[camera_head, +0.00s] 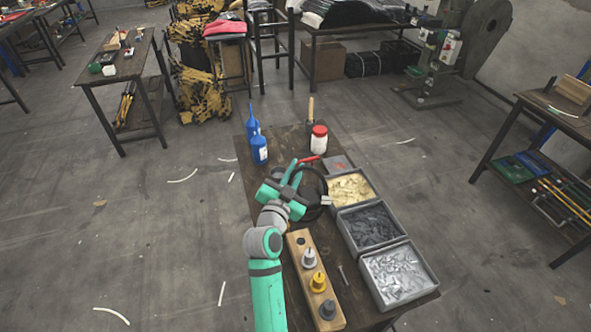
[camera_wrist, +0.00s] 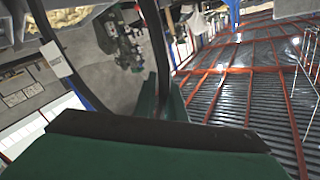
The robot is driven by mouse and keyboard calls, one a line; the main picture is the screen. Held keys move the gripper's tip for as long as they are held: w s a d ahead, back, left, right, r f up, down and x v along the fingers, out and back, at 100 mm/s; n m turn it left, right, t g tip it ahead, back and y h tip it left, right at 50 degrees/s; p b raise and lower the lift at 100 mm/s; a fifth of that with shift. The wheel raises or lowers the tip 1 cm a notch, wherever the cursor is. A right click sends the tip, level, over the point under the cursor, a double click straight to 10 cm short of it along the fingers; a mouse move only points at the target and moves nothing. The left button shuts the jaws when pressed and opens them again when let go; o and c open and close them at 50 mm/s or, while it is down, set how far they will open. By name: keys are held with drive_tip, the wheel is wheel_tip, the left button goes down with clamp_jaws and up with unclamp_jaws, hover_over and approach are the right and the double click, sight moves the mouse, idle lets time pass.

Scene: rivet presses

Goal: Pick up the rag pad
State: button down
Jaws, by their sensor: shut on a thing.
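My gripper (camera_head: 289,190) is low over the near work table, at the left of a dark round thing with a raised rim (camera_head: 314,188). Its green fingers look close together in the head view. A small pale piece (camera_head: 326,201) shows at the right edge of the dark round thing; I cannot tell what it is. In the wrist view, green gripper parts with a dark edge (camera_wrist: 160,128) fill the bottom, and dark curved bands (camera_wrist: 153,45) cross the middle. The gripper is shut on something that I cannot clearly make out. I cannot clearly identify the rag pad.
Grey bins of small parts (camera_head: 373,227) line the table's right side. Blue bottles (camera_head: 259,150) and a red-lidded white jar (camera_head: 319,139) stand at the back. Floor to the left is open.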

drive_tip(key=shift+f, duration=0.1)
drive_tip(key=c, duration=2)
unclamp_jaws()
drive_tip(key=shift+c, duration=0.2)
drive_tip(key=shift+o, duration=1.1)
